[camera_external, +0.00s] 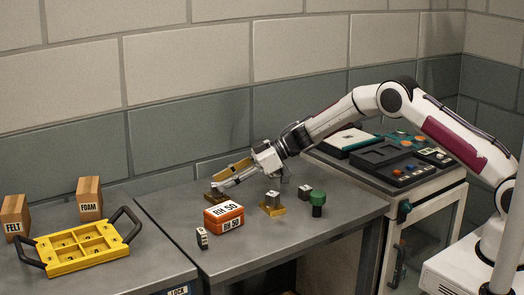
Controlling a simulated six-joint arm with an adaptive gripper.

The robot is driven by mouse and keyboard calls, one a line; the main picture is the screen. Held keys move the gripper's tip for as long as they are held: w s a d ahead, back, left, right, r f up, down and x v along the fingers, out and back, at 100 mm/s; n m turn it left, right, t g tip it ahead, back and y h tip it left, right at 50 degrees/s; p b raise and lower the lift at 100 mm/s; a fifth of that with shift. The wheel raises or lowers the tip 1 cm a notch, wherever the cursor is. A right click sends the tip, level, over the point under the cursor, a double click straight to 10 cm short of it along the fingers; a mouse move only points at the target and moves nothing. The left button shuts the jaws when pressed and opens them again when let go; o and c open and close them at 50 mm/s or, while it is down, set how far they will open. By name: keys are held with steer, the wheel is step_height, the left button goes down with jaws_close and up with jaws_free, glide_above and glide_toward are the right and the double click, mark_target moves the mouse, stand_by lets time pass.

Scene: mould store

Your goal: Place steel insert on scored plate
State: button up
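A small steel block (273,198) stands on a brass-coloured plate (271,210) near the middle of the bench. Another small grey block (304,191) with a dark marking stands to its right. Which one is the steel insert, I cannot tell. Scoring is too fine to see on either plate. My gripper (226,177) is low over this left plate, pointing left.
An orange box marked RH 50 (224,216) sits just in front of my gripper. A small black-and-white labelled block (202,238) and a green knob (317,203) stand nearby. The yellow tray (77,262), FELT box (15,217) and FOAM box (90,198) are left. The bench's front right is clear.

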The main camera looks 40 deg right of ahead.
steer(key=v, duration=0.9)
stand_by(0.8)
